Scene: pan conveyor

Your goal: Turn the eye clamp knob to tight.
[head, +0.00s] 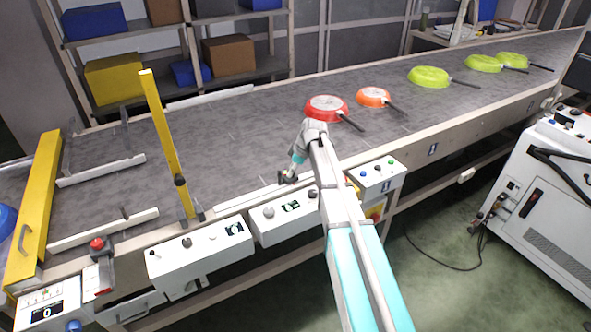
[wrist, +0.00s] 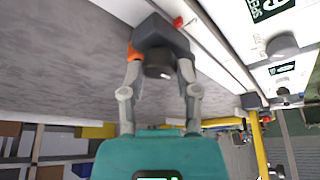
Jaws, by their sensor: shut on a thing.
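The eye clamp knob (wrist: 158,64) is a short black cylinder on a dark block with an orange patch (wrist: 131,52), seen at the upper middle of the wrist view. My gripper (wrist: 159,75) has one finger on each side of it and is shut on it. In the head view, my gripper (head: 289,173) points down at the conveyor's near edge, over a small dark fitting (head: 287,179). The fingers and arm partly hide the fitting there. I cannot read from either view how tight the knob is.
White control boxes (head: 197,254) line the near side below the gripper. A yellow post (head: 163,130) stands to the left. Red (head: 326,107), orange (head: 373,96) and green pans (head: 430,76) lie on the belt (head: 240,130) behind and to the right. The belt around the gripper is clear.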

